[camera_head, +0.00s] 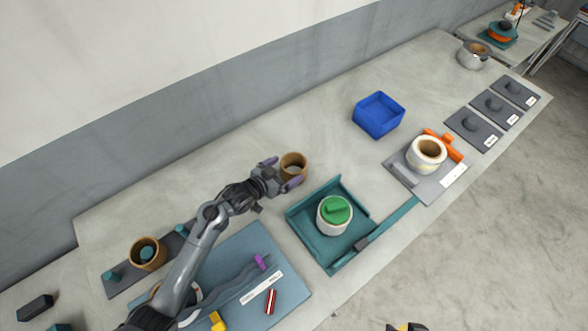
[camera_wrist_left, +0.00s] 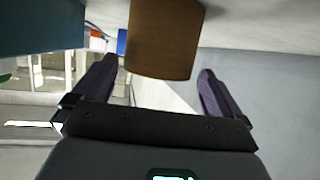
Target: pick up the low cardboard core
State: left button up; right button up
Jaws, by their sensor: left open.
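A brown cardboard core (camera_head: 294,163) stands upright on the bare table, left of the teal tray. My left gripper (camera_head: 282,172) is open at its near side, with one purple finger towards each side of it. In the left wrist view the core (camera_wrist_left: 165,40) shows large between and beyond the open fingertips (camera_wrist_left: 158,68), with gaps on both sides. Another brown core (camera_head: 148,252) stands on the dark plate at the left. A small black and yellow piece at the bottom edge of the head view may be part of my right arm; its jaws are not readable.
The teal tray (camera_head: 290,220) holds a white round piece with a green top (camera_head: 335,212). A blue bin (camera_head: 379,114) stands further back. A grey plate with a white reel (camera_head: 427,153) is to the right. A blue mat (camera_head: 293,292) lies under my left arm. Bare table surrounds the core.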

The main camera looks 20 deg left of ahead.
aim_at(301, 161)
pick_arm(q)
jog(key=shift+b+x, duration=0.3)
jog(key=shift+x, duration=2.3)
jog(key=c, duration=0.6)
